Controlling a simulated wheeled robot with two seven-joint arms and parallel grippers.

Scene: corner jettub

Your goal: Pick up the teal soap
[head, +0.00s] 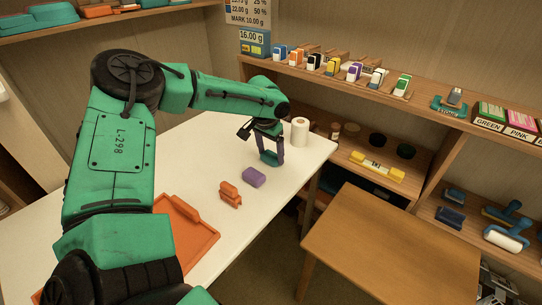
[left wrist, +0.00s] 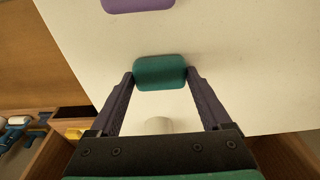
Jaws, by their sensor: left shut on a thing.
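The teal soap (left wrist: 160,73) is a small rounded block between the two fingertips of my left gripper (left wrist: 160,76) in the left wrist view. In the head view the left gripper (head: 270,156) points down near the far end of the white table, shut on the teal soap (head: 269,158). The soap is at or just above the tabletop; I cannot tell whether it touches. My right gripper is not in view.
A purple block (head: 254,176) lies close by on the white table (head: 215,150). Orange blocks (head: 230,195) and an orange tray (head: 184,238) are nearer. A white roll (head: 299,131) stands just beyond the gripper. A wooden table (head: 395,245) and shelves are at right.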

